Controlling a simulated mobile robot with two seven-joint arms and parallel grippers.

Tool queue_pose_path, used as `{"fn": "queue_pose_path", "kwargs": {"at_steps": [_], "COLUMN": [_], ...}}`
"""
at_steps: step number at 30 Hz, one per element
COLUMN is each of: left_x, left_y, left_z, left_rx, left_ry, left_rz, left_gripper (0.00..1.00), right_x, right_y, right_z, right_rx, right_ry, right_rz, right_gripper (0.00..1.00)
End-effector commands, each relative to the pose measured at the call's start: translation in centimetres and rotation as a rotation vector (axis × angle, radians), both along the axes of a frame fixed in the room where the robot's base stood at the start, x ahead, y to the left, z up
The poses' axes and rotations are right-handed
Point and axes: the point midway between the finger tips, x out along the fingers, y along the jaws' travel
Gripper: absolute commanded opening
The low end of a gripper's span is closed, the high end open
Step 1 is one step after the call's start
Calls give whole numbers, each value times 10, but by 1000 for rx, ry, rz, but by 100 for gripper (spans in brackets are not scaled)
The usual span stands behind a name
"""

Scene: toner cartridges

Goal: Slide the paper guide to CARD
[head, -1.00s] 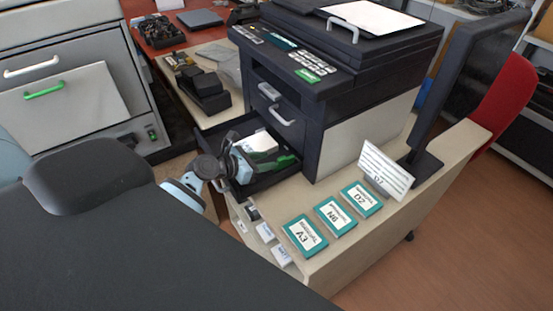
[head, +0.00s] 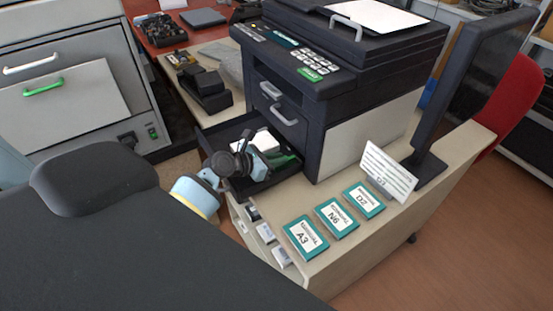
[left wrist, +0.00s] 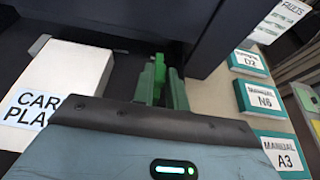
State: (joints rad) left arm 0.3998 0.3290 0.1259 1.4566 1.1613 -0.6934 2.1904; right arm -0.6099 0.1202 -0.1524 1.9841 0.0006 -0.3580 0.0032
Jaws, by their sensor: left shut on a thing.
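The green paper guide (left wrist: 158,78) stands in the pulled-out printer tray, just beyond my left gripper (left wrist: 160,92) in the left wrist view. My left gripper is shut on the guide, though its fingertips are mostly hidden. A white paper stack (left wrist: 65,75) lies left of the guide. My right gripper is not seen.
The dark printer (head: 310,110) stands right behind the tray. Several teal manual boxes (head: 336,217), a white sign card (head: 388,172) and a monitor (head: 475,85) are on the desk at right. Small white boxes (head: 266,232) line the desk's near left edge.

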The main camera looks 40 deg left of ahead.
Motion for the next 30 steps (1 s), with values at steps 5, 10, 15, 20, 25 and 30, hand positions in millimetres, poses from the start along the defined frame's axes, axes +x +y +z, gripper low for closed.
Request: {"fn": "queue_pose_path", "kwargs": {"at_steps": [5, 10, 15, 20, 25, 30], "left_x": [0, 5, 18, 25, 27, 27], "left_y": [0, 11, 43, 62, 66, 67], "left_z": [0, 0, -2, -2, 0, 1], "left_rx": [0, 0, 1, 0, 1, 3], "left_ry": [0, 1, 3, 2, -1, -2], "left_rz": [0, 2, 2, 1, 1, 3], "left_gripper": [0, 0, 0, 0, 0, 0], "right_x": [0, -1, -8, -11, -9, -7], "right_y": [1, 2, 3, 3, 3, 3], "right_z": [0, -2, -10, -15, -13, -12], "right_rx": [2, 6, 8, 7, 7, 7], "right_ry": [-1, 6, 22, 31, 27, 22], "right_rz": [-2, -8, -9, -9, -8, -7], "right_gripper": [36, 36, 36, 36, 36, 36]}}
